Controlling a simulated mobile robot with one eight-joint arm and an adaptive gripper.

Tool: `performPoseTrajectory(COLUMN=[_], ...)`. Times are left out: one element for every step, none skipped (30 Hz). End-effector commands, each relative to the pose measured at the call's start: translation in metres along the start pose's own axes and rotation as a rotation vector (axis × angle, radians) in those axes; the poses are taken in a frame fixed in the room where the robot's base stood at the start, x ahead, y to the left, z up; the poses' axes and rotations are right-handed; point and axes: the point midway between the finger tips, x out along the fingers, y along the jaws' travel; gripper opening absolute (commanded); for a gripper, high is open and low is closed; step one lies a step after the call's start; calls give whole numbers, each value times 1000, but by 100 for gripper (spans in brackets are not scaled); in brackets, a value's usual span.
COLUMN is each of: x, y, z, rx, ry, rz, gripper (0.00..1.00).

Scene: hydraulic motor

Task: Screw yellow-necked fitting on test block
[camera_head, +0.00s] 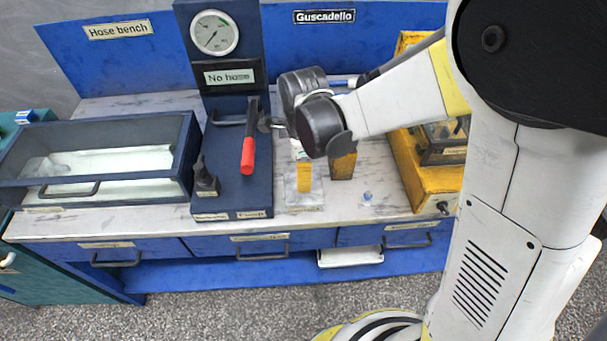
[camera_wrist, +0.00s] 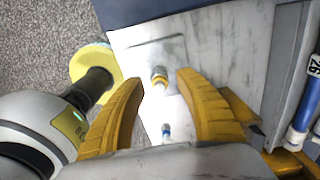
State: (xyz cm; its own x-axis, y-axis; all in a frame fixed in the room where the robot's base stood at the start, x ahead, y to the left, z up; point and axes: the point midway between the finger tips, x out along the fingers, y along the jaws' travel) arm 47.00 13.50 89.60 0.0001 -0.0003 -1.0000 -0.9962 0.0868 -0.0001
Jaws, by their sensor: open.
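The test block (camera_wrist: 141,55) is a pale grey square piece on the bench, seen in the wrist view; in the head view (camera_head: 291,196) my gripper partly covers it. A small fitting with a yellow band (camera_wrist: 160,77) shows at the block's edge in the wrist view, between my fingertips; I cannot tell how it is seated. My gripper (camera_wrist: 158,82) has its two yellow fingers spread, one on each side of that fitting, with visible gaps. In the head view my gripper (camera_head: 322,168) hangs over the block and hides the fitting.
A small blue-and-clear fitting (camera_head: 367,197) stands right of the block, also in the wrist view (camera_wrist: 166,131). A gauge stand with a red-handled lever (camera_head: 248,156) is on the left. A yellow machine (camera_head: 428,185) is on the right. Drawers line the bench front.

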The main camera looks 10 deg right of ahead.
Motion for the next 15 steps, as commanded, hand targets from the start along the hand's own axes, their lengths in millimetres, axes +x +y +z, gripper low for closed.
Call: performPoseTrajectory(x=[0, 0, 0, 0, 0, 0, 0, 0, 0, 0, 0, 0, 0, 0, 0], y=[0, 0, 0, 0, 0, 0, 0, 0, 0, 0, 0, 0, 0, 0, 0], z=[0, 0, 0, 0, 0, 0, 0, 0, 0, 0, 0, 0, 0, 0, 0], rx=[-56, -105, -180, -239, -297, -373, -431, -489, -564, -618, -669, -727, -765, -795, -825], ry=[0, 0, 0, 0, 0, 0, 0, 0, 1, 1, 1, 1, 1, 1, 1], rz=[0, 0, 0, 0, 0, 0, 0, 0, 0, 0, 0, -1, -1, -1, -1], gripper=[41, 41, 41, 41, 41, 41, 41, 41, 41, 41, 41, 41, 41, 41, 41])
